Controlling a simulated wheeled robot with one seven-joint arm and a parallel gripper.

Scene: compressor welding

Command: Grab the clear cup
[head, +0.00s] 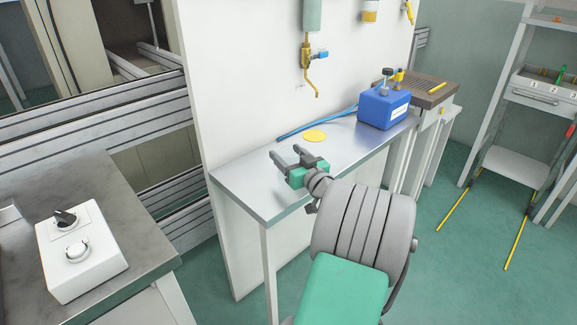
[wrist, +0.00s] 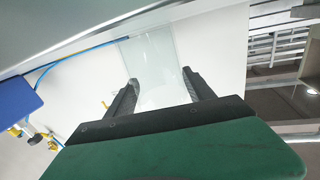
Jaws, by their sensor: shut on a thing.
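The clear cup (wrist: 153,58) shows in the wrist view as a pale, see-through shape between the two dark fingers of my gripper (wrist: 160,88). The fingers stand apart with the cup's wall between them, so my gripper is shut on the cup. In the head view my gripper (head: 285,155) is over the left part of the steel table (head: 250,184). The cup cannot be made out in the head view. Whether it touches the table cannot be told.
A yellow disc (head: 315,136) and a blue rod (head: 318,122) lie behind my gripper. A blue box (head: 384,108) stands at the table's right, near a brown slatted block (head: 428,92). A white wall (head: 262,85) rises behind. A white control box (head: 82,250) sits on the left counter.

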